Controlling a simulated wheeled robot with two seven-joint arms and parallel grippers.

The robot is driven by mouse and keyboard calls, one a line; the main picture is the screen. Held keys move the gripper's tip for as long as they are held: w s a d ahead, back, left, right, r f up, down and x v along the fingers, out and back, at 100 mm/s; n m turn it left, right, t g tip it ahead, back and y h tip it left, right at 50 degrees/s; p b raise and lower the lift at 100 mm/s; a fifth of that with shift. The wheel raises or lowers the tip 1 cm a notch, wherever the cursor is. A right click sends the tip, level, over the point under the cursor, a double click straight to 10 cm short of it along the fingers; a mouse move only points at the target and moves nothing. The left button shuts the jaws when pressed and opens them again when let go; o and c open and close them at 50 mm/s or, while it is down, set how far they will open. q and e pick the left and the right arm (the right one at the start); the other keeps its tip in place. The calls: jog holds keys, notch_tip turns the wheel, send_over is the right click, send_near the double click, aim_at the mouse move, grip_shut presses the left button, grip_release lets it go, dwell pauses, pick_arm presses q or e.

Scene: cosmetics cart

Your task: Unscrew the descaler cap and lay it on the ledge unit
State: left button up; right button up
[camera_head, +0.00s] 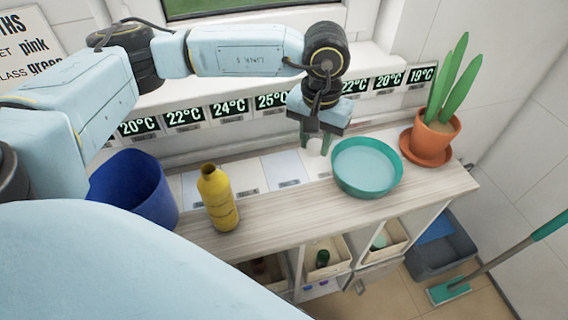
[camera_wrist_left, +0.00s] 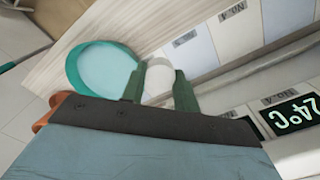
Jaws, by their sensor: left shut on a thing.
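The yellow descaler bottle (camera_head: 219,200) stands upright on the wooden top of the ledge unit (camera_head: 285,219). Its narrow neck shows no cap on it. My left gripper (camera_head: 315,143) is to the right of the bottle, near the back of the ledge unit, pointing down. Its green fingers are shut on a small white round thing, which looks like the cap (camera_head: 314,147). In the left wrist view the white cap (camera_wrist_left: 158,77) sits between the two fingertips. I cannot tell whether the cap touches the surface below. My right gripper is in neither view.
A teal round dish (camera_head: 366,167) stands just right of my left gripper. A potted plant (camera_head: 436,132) is at the right end, and a blue bin (camera_head: 132,190) at the left. Pale numbered panels and temperature displays (camera_head: 229,107) line the back. Clear wood lies between bottle and dish.

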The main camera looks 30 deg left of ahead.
pick_arm(q)
notch_tip(320, 180, down, 2)
jog(key=w+n+p, duration=0.2)
jog(key=n, duration=0.2)
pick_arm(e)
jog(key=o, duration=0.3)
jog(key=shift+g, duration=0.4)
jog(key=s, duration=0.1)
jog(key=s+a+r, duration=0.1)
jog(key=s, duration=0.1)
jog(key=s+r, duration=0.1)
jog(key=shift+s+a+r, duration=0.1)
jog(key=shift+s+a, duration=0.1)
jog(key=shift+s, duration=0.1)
pick_arm(q)
send_over(313, 179)
jog(key=shift+n, duration=0.4)
notch_tip(313, 179, down, 6)
jog(key=shift+s+f+p, duration=0.1)
jog(key=shift+f+p, duration=0.1)
jog(key=shift+p, duration=0.15)
jog(key=shift+f, duration=0.35)
notch_tip(313, 179, down, 4)
jog(key=shift+r, duration=0.15)
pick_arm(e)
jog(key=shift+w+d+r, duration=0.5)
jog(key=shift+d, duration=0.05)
